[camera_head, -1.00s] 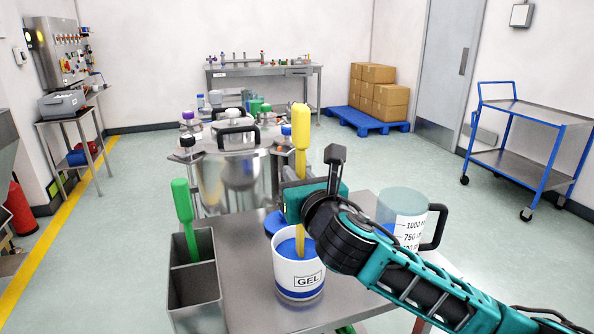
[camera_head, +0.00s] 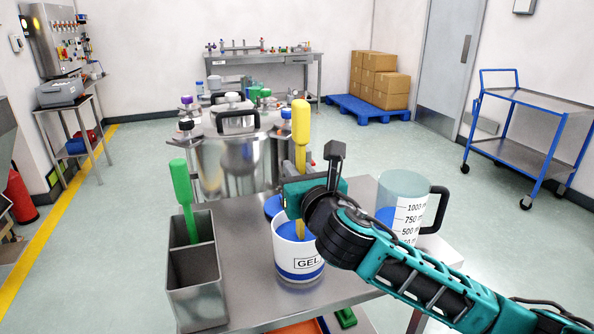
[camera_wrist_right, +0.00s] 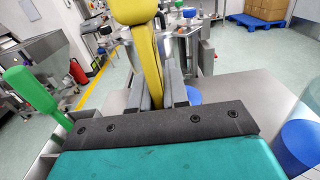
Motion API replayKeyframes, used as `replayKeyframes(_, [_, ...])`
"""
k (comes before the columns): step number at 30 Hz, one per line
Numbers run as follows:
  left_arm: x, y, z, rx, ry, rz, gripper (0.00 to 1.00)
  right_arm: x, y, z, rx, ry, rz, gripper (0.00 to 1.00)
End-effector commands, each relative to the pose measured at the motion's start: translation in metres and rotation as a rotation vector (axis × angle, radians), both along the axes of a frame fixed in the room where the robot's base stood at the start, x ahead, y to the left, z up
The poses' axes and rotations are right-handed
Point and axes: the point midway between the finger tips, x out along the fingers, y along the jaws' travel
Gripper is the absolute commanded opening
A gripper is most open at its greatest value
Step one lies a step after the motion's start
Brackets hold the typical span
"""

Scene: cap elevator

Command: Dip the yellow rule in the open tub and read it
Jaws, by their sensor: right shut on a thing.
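The yellow rule (camera_head: 301,135) stands upright, its thick handle on top and its lower end inside the open white tub (camera_head: 299,265) marked GEL. Blue gel shows inside the tub; the tip of the rule is hidden there. My right gripper (camera_head: 299,190) is shut on the rule below the handle, just above the tub rim. In the right wrist view the rule (camera_wrist_right: 148,62) rises between the grey fingers (camera_wrist_right: 160,88). Any marks on the rule are too small to read. My left gripper is not in view.
A two-slot steel holder (camera_head: 197,285) with a green-handled tool (camera_head: 182,195) stands left of the tub. A blue disc (camera_head: 273,206) lies behind the tub. A measuring jug (camera_head: 405,190) with blue liquid stands right, near my arm. A steel vessel (camera_head: 235,165) stands behind.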

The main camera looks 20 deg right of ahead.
Motion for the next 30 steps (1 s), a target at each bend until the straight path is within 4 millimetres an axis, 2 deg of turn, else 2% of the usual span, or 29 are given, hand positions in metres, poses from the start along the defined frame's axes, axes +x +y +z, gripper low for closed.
replayKeyframes(14, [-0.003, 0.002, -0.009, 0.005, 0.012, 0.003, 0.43, 0.0, 0.0, -0.007, 0.0, 0.0, 0.0, 0.0])
replayKeyframes(30, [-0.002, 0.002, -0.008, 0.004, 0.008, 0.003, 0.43, 0.0, 0.0, -0.011, 0.0, 0.0, 0.0, 0.0])
